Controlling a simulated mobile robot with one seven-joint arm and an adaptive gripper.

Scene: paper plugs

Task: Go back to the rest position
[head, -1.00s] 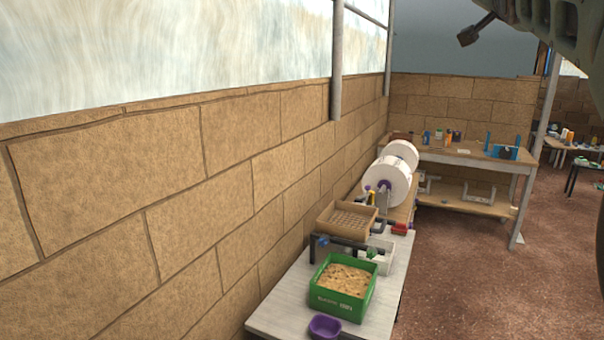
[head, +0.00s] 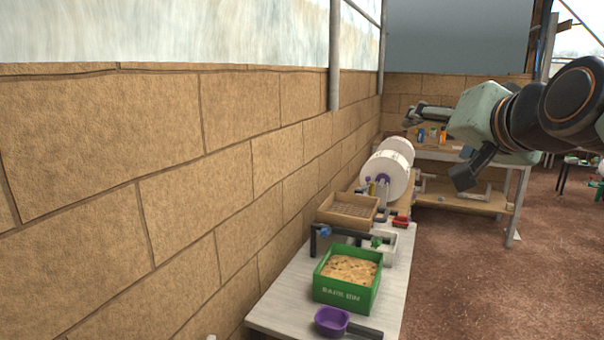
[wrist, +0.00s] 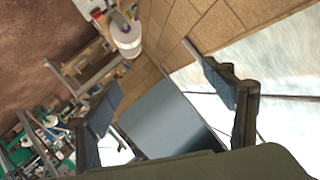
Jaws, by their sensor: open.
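My gripper (head: 436,146) is at the right of the head view, raised in the air in front of the far workbench. Its two dark fingers are spread wide apart with nothing between them. In the wrist view the open fingers (wrist: 152,86) stand at both sides, with the wall, the white rolls and floor seen past them. My arm reaches in from the right edge of the head view.
A pale table (head: 287,297) runs along the brick wall (head: 95,190). The brown floor (head: 460,285) at right is clear.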

